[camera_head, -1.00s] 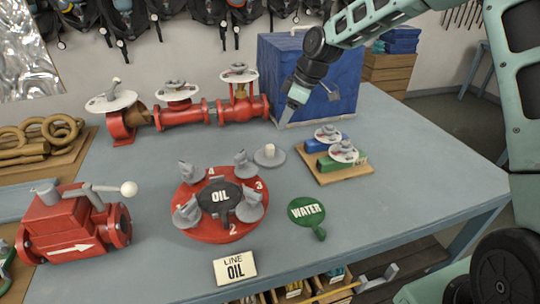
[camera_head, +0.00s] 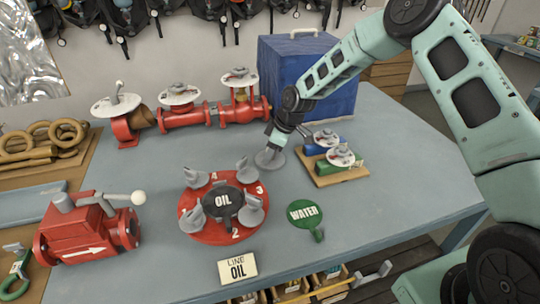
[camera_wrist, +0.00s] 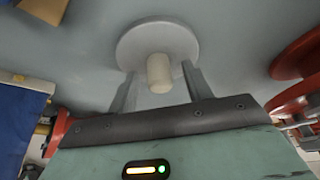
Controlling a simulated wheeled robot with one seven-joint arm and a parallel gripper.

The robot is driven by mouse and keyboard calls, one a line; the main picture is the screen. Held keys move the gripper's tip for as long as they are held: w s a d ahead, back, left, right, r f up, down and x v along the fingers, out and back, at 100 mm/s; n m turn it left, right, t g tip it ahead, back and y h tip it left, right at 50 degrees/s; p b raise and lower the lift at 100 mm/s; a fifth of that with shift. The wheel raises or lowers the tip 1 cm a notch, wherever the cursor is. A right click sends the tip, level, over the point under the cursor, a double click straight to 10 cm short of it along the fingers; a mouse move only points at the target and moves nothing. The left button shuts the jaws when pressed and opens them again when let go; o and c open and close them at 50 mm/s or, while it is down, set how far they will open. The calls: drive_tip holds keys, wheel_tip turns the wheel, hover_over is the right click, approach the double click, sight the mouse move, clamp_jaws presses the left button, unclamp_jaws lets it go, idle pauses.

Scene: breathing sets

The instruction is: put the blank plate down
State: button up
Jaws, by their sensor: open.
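The blank plate is a plain grey disc (camera_head: 269,162) with a pale upright peg; it lies flat on the table behind the red round base. In the wrist view the grey disc (camera_wrist: 140,42) and its peg show clearly. My gripper (camera_head: 274,148) is low over the plate in the head view and partly hides it. In the wrist view my open gripper (camera_wrist: 160,88) has one finger on each side of the peg, with gaps visible. I cannot tell whether the fingertips touch the disc.
The red round base (camera_head: 205,238) with grey clamps and a black OIL disc (camera_head: 222,201) stands close at front left. A wooden board (camera_head: 345,178) with blue and green valves is at right. A green WATER plate (camera_head: 303,213) lies in front. A blue box (camera_head: 300,75) stands behind.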

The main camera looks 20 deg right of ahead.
clamp_jaws()
